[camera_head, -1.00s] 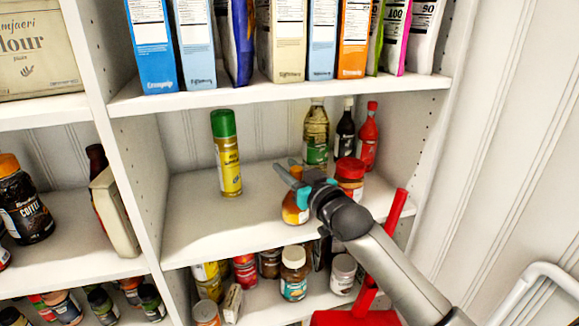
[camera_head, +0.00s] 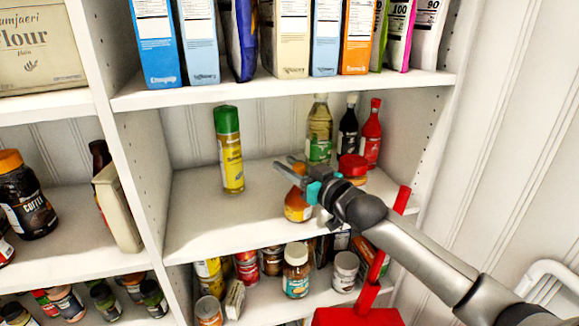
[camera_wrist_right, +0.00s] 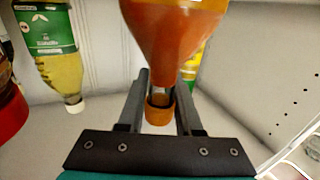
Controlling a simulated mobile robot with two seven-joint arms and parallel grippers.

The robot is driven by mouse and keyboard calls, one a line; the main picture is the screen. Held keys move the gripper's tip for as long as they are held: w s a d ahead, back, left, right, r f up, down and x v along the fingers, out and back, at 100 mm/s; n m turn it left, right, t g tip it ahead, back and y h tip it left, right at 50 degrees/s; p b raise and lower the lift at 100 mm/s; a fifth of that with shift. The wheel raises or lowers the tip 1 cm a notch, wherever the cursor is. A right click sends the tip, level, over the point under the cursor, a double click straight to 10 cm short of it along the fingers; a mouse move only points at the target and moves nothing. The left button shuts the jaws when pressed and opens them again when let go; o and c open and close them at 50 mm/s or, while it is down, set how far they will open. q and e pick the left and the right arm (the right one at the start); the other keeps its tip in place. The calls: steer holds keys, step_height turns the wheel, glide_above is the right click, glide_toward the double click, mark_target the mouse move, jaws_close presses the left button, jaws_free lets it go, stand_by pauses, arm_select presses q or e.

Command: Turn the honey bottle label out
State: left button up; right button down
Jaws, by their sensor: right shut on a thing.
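The honey bottle (camera_head: 298,208) is a small orange bottle standing on the middle shelf (camera_head: 215,225), near its front edge. My right gripper (camera_head: 293,167) comes in from the right and is shut on the bottle's upper part. In the right wrist view the orange bottle (camera_wrist_right: 172,35) appears inverted, its narrow end and orange cap between the dark fingers of my gripper (camera_wrist_right: 160,102). The bottle's label is too small and partly hidden to read. My left gripper is not in view.
A red-lidded jar (camera_head: 353,168) stands close behind my right wrist. An oil bottle (camera_head: 319,130), a dark bottle (camera_head: 347,130) and a red bottle (camera_head: 371,133) stand at the back right. A green-capped yellow can (camera_head: 229,150) stands left; shelf around it is clear.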

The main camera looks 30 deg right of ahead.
steer(key=shift+a+n+g+y+b, duration=0.2)
steer(key=shift+n+g+y+b, duration=0.1)
steer(key=shift+n+y+b, duration=0.9)
steer(key=shift+y, duration=0.3)
steer(key=shift+a+r+n+g+y, duration=0.2)
steer(key=shift+n+g+y, duration=0.4)
steer(key=shift+y, duration=0.6)
steer(key=shift+s+f, duration=0.1)
